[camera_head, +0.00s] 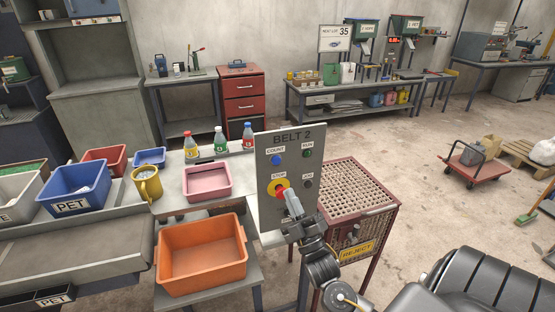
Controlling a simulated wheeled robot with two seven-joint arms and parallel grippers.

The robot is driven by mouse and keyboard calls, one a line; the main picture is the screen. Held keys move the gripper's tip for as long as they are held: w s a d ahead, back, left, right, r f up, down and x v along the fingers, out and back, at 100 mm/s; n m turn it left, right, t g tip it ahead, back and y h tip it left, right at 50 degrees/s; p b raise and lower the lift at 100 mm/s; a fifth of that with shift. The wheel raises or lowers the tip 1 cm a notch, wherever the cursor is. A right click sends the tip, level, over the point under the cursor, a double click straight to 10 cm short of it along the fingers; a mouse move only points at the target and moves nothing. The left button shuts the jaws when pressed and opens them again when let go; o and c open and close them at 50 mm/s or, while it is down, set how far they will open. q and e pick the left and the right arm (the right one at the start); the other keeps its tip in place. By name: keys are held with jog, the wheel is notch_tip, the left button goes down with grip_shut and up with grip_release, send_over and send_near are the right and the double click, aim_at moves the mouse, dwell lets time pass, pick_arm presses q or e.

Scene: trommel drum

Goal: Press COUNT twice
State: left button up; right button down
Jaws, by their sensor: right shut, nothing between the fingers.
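A grey upright panel (264,205) marked BELT 2 stands in the middle of the head view. Its blue COUNT button (277,160) is at the upper left and in plain sight. A green RUN button (306,153) is to its right. Below COUNT is the red STOP button (281,192) on a yellow ring, and a dark JOG button (308,184) is to the right of that. My right gripper (291,195) is shut and empty, in front of the lower panel. Its tip overlaps the STOP button's lower right; I cannot tell whether they touch. My left gripper is not in view.
Left of the panel are a pink tray (207,182), an orange bin (202,255), a yellow mug (147,184), a blue PET bin (76,187) and several small bottles. A red REJECT cage (358,188) stands close behind the panel's right side.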

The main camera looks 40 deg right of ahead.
aim_at(276, 160)
jog(key=r, duration=0.1)
jog(key=s+r+t, duration=0.1)
jog(key=r, duration=0.1)
jog(key=shift+s+r+h, duration=0.1)
jog(key=shift+r+h, duration=0.05)
jog(key=shift+h, duration=0.15)
jog(key=shift+w+d+b, duration=0.45)
jog(key=shift+w+d, duration=0.05)
jog(key=shift+w, duration=0.9)
jog(key=shift+w+d+b, duration=0.45)
jog(key=shift+w+b, duration=0.05)
jog(key=shift+w, duration=0.9)
jog(key=shift+w+d+b, duration=0.45)
jog(key=shift+w+d, duration=0.05)
jog(key=shift+w, duration=0.9)
jog(key=shift+w, duration=0.15)
jog(key=shift+w+d, duration=0.1)
jog(key=shift+w, duration=0.15)
